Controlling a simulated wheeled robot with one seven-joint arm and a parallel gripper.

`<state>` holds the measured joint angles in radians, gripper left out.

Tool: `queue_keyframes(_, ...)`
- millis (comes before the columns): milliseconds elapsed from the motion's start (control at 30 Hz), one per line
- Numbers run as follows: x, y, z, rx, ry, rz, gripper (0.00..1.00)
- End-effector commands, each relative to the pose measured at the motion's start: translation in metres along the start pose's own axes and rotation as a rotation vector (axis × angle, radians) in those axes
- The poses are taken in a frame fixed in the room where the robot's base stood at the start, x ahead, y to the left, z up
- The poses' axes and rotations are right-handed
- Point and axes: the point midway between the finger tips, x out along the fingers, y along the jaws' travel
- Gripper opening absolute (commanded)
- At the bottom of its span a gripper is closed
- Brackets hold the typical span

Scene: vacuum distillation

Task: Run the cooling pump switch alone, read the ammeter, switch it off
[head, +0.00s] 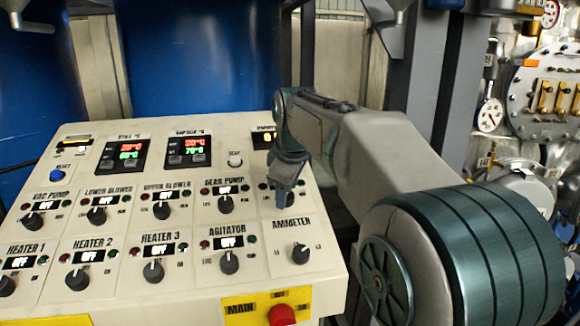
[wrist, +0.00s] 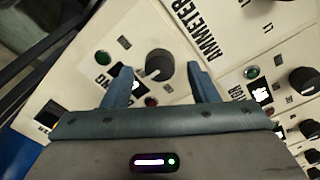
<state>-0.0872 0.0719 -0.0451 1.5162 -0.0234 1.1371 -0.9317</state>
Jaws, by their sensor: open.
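The top-row knob at the right end of the panel, between the jaws in the wrist view (wrist: 159,64), is dark and round; its label is mostly covered, so I cannot read it as cooling pump. My gripper (head: 287,203) is over it in the head view, hiding most of it. In the wrist view my gripper (wrist: 161,85) is open, one finger on each side of the knob; contact is not visible. A green lamp (wrist: 102,57) and a red lamp (wrist: 151,101) flank it. The ammeter selector knob (head: 300,253) is just below.
The sloped cream panel (head: 130,228) carries several other knobs close by, including the gear pump (head: 226,204) and agitator (head: 229,262), with displays reading OFF. A red main button (head: 282,315) is at the front edge. Pipes and gauges (head: 490,115) stand at right.

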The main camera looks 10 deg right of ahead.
Motion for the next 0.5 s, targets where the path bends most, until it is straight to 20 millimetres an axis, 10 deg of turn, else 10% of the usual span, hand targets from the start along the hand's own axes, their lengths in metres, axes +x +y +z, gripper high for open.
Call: queue_keyframes(500,-0.108,0.001,0.000,0.000,0.003,0.004,0.53)
